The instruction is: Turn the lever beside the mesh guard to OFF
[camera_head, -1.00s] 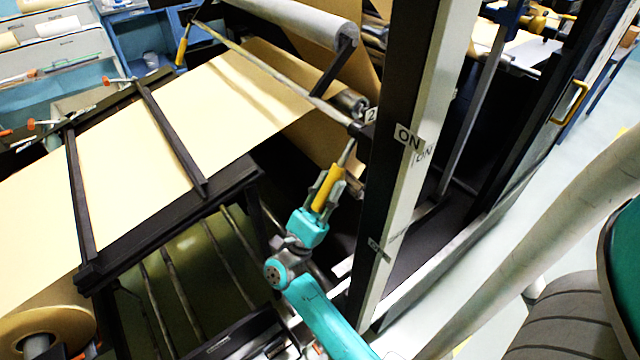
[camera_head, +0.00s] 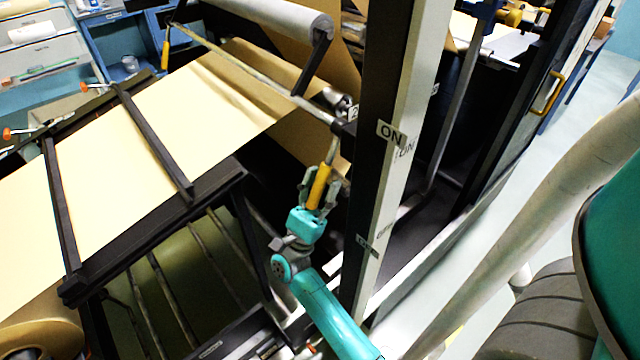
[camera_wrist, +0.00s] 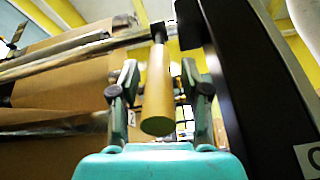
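The lever has a yellow grip (camera_head: 319,187) on a thin metal rod, hanging down and slightly left from a pivot by the dark post. An ON label (camera_head: 391,133) is on the post near the pivot. A lower label (camera_head: 367,243), too small to read surely, sits further down. My gripper (camera_head: 318,190) reaches up from below with its fingers on either side of the yellow grip. In the wrist view the yellow grip (camera_wrist: 157,92) stands between the fingers of my gripper (camera_wrist: 160,80), with gaps showing on both sides. The mesh guard cannot be made out surely.
The post (camera_head: 380,120) stands close right of my gripper. Kraft paper (camera_head: 130,140) runs over a dark frame to the left, with a pale roller (camera_head: 270,18) above. Another yellow grip (camera_head: 165,54) hangs at the far left end of the long bar.

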